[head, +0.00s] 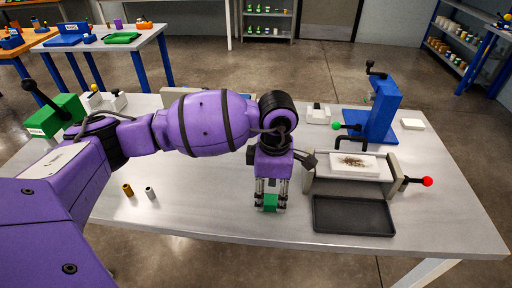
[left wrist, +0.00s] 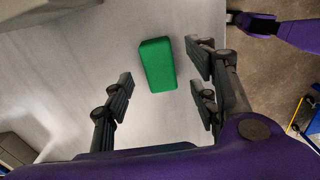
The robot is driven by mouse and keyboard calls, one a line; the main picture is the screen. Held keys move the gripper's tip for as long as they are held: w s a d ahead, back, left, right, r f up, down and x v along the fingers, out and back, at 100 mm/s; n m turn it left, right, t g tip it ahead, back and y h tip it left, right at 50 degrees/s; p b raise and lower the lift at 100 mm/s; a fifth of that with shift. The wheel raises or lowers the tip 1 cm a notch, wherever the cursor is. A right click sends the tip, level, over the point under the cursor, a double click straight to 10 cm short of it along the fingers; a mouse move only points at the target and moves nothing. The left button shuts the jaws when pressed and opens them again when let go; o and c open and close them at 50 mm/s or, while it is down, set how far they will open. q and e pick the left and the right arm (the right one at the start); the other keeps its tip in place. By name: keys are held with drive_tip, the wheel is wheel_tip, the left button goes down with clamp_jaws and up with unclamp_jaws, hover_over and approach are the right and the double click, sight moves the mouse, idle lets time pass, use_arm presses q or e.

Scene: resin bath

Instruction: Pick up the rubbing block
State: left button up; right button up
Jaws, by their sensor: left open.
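The rubbing block (head: 270,202), a plain green block, lies on the grey table below my left gripper (head: 270,192). In the left wrist view the rubbing block (left wrist: 157,64) lies slightly tilted in the picture, between the lines of the fingers and beyond them. My left gripper (left wrist: 160,92) is open and points down with its fingers apart. Nothing is held, and clear table shows between the block and the fingers. The head view partly hides the block behind the fingers. My right gripper is not in view.
A dark tray (head: 352,215) lies right of the block. Behind it, a vise-like fixture holds a white slab with dark marks (head: 353,165), with a red-knobbed handle (head: 427,181). A blue press (head: 378,112) stands behind. Two small cylinders (head: 128,190) stand left. The front table is clear.

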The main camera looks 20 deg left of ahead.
sight(271, 199)
use_arm(q)
drive_tip(key=shift+f, duration=1.9)
drive_tip(key=c, duration=1.3)
